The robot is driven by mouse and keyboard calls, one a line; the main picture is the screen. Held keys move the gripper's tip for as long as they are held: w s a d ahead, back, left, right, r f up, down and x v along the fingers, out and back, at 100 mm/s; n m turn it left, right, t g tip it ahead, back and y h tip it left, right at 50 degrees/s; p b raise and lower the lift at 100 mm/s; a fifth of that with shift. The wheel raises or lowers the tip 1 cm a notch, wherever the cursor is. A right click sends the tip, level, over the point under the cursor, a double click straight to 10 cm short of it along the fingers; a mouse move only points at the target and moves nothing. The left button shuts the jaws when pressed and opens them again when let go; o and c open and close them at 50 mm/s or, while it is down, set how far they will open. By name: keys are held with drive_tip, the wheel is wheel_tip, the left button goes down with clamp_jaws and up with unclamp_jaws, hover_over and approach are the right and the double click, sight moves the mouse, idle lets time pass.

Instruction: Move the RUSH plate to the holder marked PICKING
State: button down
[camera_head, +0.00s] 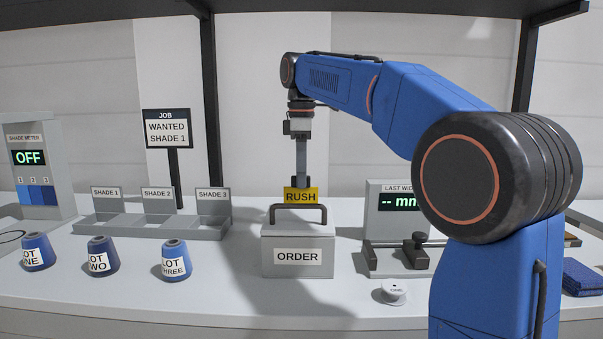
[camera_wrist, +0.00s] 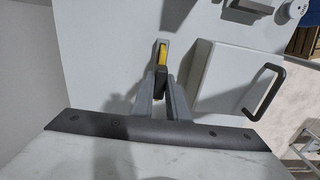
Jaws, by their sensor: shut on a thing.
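The yellow RUSH plate (camera_head: 300,195) stands upright in the head view, above and behind the handle of the grey ORDER box (camera_head: 298,257). My gripper (camera_head: 301,182) points straight down and is shut on the plate's upper part. In the wrist view the plate (camera_wrist: 163,52) shows as a narrow yellow edge between the fingertips (camera_wrist: 160,73). There it lies beside the box's edge opposite the handle. I cannot tell whether the plate touches anything below it. No holder marked PICKING is visible in either view.
A three-bay shade rack (camera_head: 150,228) and blue cones stand to the left.

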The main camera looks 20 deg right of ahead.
drive_tip(key=shift+f, duration=1.1)
drive_tip(key=c, duration=1.7)
unclamp_jaws()
drive_tip(key=shift+o, duration=0.2)
drive_tip(key=shift+r, duration=0.1)
wheel_tip(320, 180, up, 11)
drive_tip(key=shift+f, duration=0.1)
drive_tip(key=shift+r, duration=0.5)
drive_tip(key=shift+s, duration=0.1)
